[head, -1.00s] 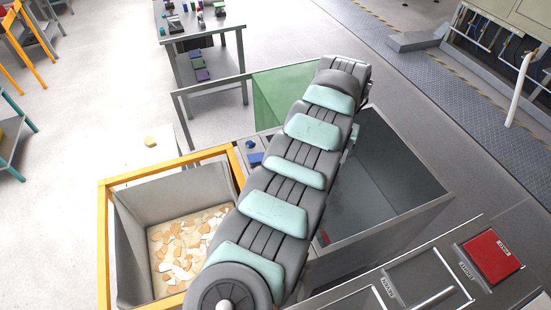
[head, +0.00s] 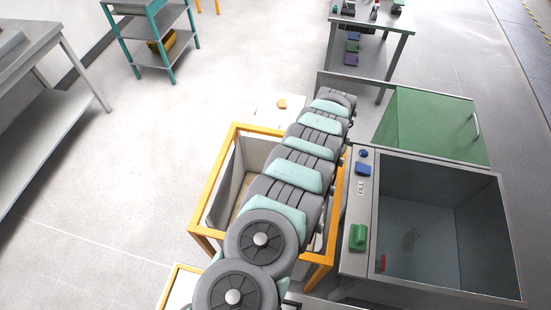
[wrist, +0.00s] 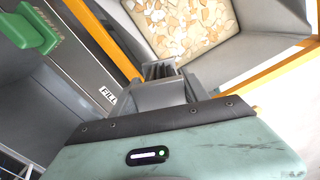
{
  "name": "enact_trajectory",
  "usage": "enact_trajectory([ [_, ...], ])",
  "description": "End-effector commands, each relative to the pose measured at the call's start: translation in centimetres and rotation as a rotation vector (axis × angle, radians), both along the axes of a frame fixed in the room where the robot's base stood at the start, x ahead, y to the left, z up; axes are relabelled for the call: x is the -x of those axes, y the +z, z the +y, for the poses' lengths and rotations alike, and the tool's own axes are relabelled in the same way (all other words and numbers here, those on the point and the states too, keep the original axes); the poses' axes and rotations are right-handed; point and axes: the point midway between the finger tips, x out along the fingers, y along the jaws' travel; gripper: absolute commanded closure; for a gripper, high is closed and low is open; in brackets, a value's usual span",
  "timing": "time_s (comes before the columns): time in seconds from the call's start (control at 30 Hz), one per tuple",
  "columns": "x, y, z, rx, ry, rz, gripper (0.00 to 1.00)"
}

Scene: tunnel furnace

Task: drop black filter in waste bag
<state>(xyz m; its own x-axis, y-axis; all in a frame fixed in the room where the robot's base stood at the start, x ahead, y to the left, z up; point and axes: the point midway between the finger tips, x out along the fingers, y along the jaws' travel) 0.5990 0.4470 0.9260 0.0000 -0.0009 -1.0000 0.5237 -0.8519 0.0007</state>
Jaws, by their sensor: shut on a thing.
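The waste bag appears to be the grey-walled liner (head: 222,195) in an orange frame, partly covered by my arm in the head view. In the wrist view its grey wall (wrist: 262,50) is at the upper right, with cream and orange scraps on its floor. My gripper (wrist: 161,70) shows at the centre of the wrist view, its tips close to the bag's near edge. It is shut on a small dark ribbed piece, which I take for the black filter (wrist: 159,69); little of it shows. In the head view my arm hides the gripper.
Right of the bag is a grey open-topped box (head: 430,215) with a green handle (head: 358,237), a blue knob and a FILL label on its edge. A green panel (head: 425,125) stands behind it. A workbench (head: 375,25) is farther back. Open floor lies left.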

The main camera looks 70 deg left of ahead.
Motion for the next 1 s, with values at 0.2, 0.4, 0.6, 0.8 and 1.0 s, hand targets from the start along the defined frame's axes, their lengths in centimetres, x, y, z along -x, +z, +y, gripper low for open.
enact_trajectory([
  [0.2,9.5,-0.4,4.7,0.005,0.098,0.006,1.00],
  [0.4,14.2,-1.4,6.3,0.001,0.136,0.001,1.00],
  [0.6,15.1,-3.0,6.6,-0.001,0.142,0.000,1.00],
  [0.8,15.2,-6.1,6.6,0.001,0.143,0.001,1.00],
  [1.0,15.0,-9.3,6.6,-0.001,0.142,0.000,1.00],
])
